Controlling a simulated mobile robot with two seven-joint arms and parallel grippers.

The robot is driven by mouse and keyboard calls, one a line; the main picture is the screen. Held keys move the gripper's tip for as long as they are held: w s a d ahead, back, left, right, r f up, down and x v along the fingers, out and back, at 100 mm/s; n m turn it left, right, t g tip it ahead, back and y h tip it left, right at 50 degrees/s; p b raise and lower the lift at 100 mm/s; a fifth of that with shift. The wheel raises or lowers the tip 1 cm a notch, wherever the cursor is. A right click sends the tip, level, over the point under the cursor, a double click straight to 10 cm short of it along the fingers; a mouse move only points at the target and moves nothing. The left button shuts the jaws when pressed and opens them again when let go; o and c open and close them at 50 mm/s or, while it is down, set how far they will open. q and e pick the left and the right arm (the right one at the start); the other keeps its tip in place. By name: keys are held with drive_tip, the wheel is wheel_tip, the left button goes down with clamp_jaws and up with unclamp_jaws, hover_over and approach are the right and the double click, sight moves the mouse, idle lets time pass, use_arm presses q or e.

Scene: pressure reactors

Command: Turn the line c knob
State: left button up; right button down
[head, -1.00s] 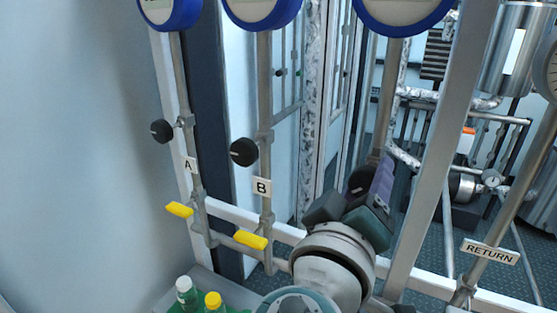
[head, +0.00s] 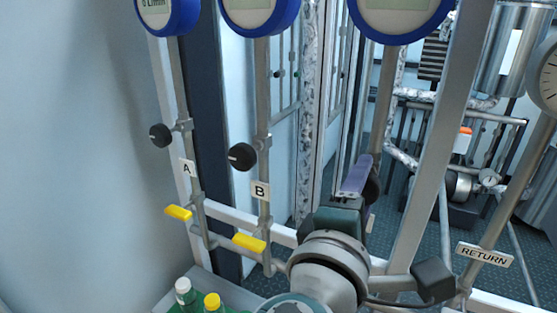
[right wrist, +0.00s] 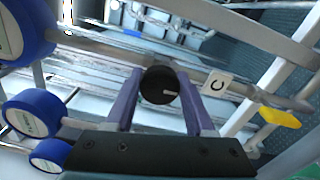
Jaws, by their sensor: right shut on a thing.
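The line C knob (right wrist: 160,86) is a round black knob with a pale pointer mark, on a grey pipe beside the label C (right wrist: 217,84). My right gripper (right wrist: 160,78) has its two purple fingers shut on the knob, one on each side. In the head view the right gripper (head: 360,172) reaches up to the third pipe, seen nearly edge-on. The knob (head: 373,186) shows there only as a dark patch behind the fingers. My left gripper is in neither view.
Knob A (head: 160,135) and knob B (head: 242,156) stand on pipes to the left, with yellow handles (head: 249,242) below. Blue-rimmed gauges (head: 400,15) hang above. A frame post (head: 440,140) and the RETURN pipe (head: 520,190) are at right. Bottles (head: 185,292) stand at lower left.

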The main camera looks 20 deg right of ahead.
drive_tip(key=shift+n, duration=1.1)
drive_tip(key=shift+c, duration=1.3)
unclamp_jaws()
drive_tip(key=shift+a, duration=0.1)
drive_tip(key=b+v, duration=0.2)
drive_tip(key=v, duration=0.7)
drive_tip(key=shift+s+a, duration=0.25)
drive_tip(key=shift+s, duration=0.1)
